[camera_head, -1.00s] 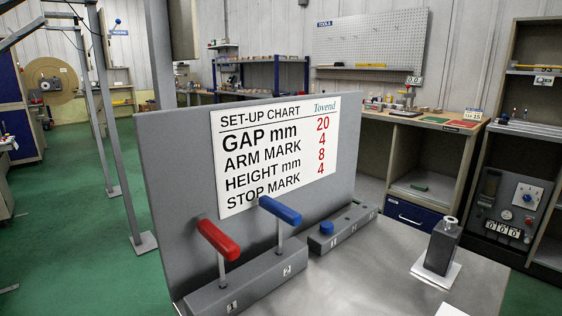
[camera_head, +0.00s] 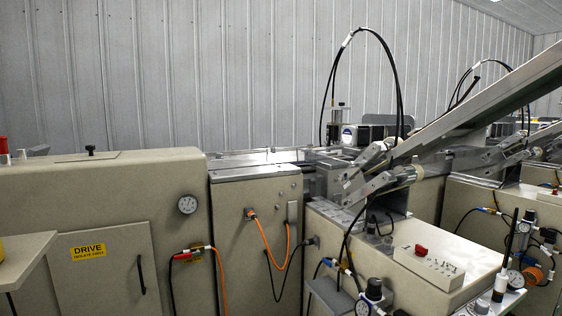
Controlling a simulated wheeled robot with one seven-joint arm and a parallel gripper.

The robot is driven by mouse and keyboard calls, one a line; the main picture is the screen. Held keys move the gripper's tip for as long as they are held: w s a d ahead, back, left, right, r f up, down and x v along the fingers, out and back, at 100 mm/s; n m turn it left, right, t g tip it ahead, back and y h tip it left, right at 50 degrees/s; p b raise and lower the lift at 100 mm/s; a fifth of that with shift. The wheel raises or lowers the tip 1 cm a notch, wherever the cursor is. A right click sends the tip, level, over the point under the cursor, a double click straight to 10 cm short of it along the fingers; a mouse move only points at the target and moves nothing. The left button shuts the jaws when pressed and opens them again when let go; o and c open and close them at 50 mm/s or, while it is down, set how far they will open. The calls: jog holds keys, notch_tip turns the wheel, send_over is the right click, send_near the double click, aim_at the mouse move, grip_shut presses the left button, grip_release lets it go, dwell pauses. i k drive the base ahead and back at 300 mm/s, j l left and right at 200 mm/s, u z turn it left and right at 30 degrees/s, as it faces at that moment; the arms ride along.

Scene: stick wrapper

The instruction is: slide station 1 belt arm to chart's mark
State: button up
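In the head view a long inclined metal belt arm (camera_head: 480,100) runs from the upper right down to a bracket on the nearest machine station (camera_head: 440,262). I cannot tell from the picture which station number this is. No scale or mark on the arm's slide is readable from here. The set-up chart is not in view now; the earlier frame showed it reading ARM MARK 4. My gripper is not in view.
A beige drive cabinet (camera_head: 100,240) with a yellow DRIVE label (camera_head: 88,252) stands at left. A control box with a red button (camera_head: 421,250) sits on the station. Hoses and orange cables (camera_head: 272,250) hang in front. Another similar station stands at right.

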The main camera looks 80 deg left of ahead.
aim_at(376, 149)
jog(key=u, duration=1.6)
